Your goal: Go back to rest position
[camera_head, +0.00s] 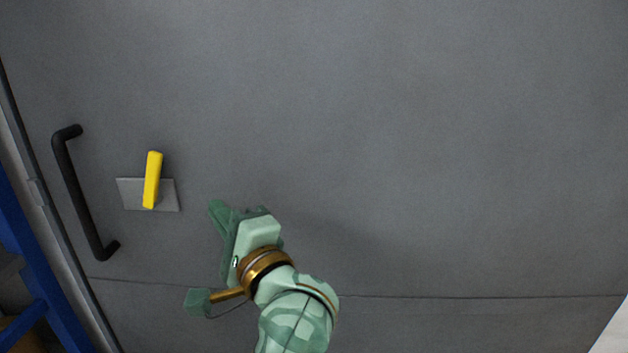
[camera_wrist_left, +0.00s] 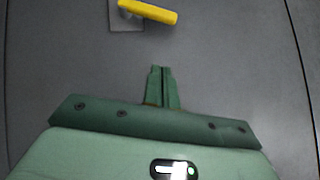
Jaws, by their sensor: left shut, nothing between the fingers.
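My left gripper (camera_head: 217,206) is green and sits in front of a large grey panel (camera_head: 420,150), to the right of and below a yellow lever. In the left wrist view its two fingers (camera_wrist_left: 162,72) are together with nothing between them. The yellow lever (camera_head: 152,180) stands nearly upright, slightly tilted, on a small grey plate (camera_head: 130,194). The lever also shows at the top of the left wrist view (camera_wrist_left: 148,12), apart from the fingertips. My right gripper is not in view.
A black bar handle (camera_head: 76,190) is fixed to the panel left of the lever. A blue frame (camera_head: 35,270) stands beyond the panel's left edge. A thin seam (camera_head: 480,297) crosses the lower panel. The panel's right side is bare.

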